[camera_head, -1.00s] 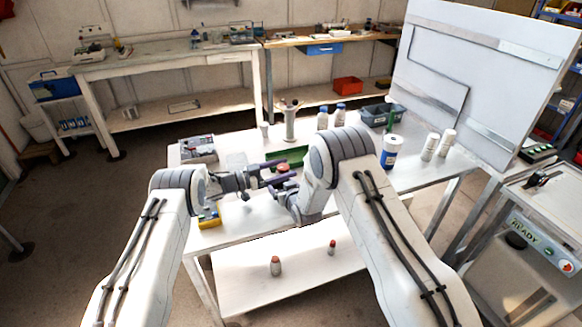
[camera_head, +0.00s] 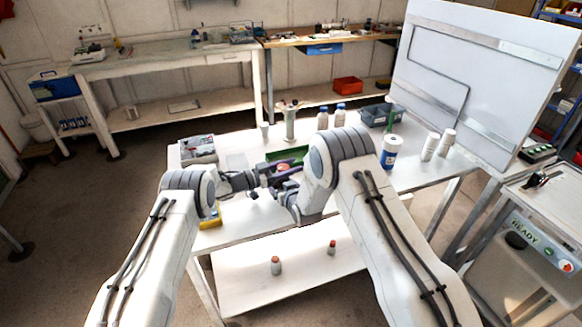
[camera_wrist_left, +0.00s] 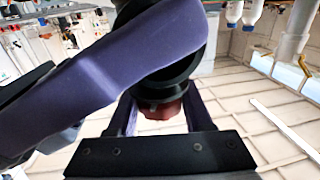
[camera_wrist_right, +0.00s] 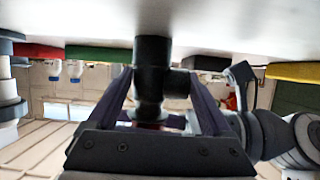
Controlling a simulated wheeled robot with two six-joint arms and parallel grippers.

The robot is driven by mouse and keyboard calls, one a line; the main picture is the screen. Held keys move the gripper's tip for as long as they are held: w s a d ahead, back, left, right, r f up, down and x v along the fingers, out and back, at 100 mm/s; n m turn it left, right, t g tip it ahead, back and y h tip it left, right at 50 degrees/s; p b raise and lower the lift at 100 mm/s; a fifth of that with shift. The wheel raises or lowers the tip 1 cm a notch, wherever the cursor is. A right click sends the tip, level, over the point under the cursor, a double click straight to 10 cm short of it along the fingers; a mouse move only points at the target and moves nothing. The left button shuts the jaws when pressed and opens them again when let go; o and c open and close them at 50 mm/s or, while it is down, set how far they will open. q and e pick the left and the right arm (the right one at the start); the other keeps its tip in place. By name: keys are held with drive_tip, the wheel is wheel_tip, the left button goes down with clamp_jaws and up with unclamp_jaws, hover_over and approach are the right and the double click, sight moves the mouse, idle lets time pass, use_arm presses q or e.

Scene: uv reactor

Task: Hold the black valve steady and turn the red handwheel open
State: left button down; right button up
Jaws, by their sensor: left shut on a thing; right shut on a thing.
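The black valve (camera_wrist_right: 152,70) shows as a dark T-shaped body against the white table in the right wrist view, which is upside down. My right gripper (camera_wrist_right: 150,112) has its purple fingers on either side of the body and is shut on it. The red handwheel (camera_wrist_left: 160,108) shows in part below the black body in the left wrist view, also upside down. My left gripper (camera_wrist_left: 160,115) is shut on it with a finger at each side. A purple finger of my right gripper crosses that view and hides much of the valve. In the head view both grippers meet at the handwheel (camera_head: 282,168).
The white table (camera_head: 240,238) carries a green tray (camera_head: 262,155), a grey bin (camera_head: 378,114), a blue-labelled tub (camera_head: 390,155) and white bottles (camera_head: 446,142). A yellow box (camera_head: 209,217) lies near its left edge. A tall white panel (camera_head: 490,60) stands at the right.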

sight(278, 171)
use_arm(q)
drive_tip(key=shift+w+a+n+t+y, duration=0.15)
drive_tip(key=shift+n+t+y, duration=0.45)
drive_tip(key=shift+t, duration=0.3)
drive_tip(key=shift+w+a+n+t+y, duration=0.1)
drive_tip(key=shift+n+t+y, duration=0.4)
drive_tip(key=shift+n+t, duration=0.3)
drive_tip(key=shift+c, duration=1.6)
unclamp_jaws()
drive_tip(key=shift+v, duration=3.7)
